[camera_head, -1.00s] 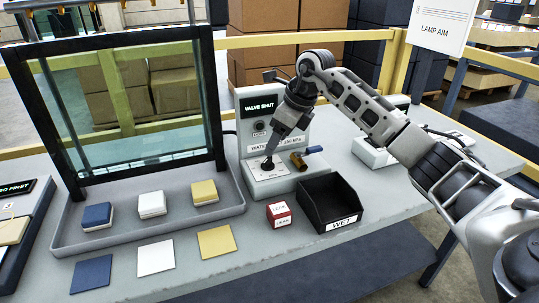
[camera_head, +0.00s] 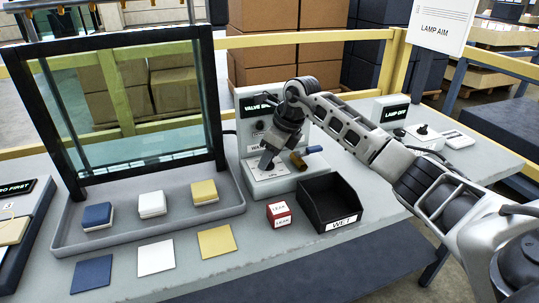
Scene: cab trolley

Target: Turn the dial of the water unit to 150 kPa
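The water unit (camera_head: 240,118) stands on the table behind the black bin, with a dark screen whose text starts with "VALVE"; the rest is covered by my arm. A small round knob (camera_head: 259,125) sits below the screen. My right gripper (camera_head: 267,163) points down over the unit's low front base (camera_head: 283,184). Its fingers hide whatever is beneath them there, so I cannot tell a dial or contact. Whether the fingers are open or shut is unclear. A brass valve with a blue handle (camera_head: 314,149) is just right of the fingers. My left gripper is out of view.
A black bin marked "WET" (camera_head: 345,225) and a red-and-white box (camera_head: 279,215) stand in front of the unit. A framed glass pane (camera_head: 130,120) stands in a grey tray (camera_head: 150,230) at left. A "LAMP OFF" unit (camera_head: 391,108) is at right.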

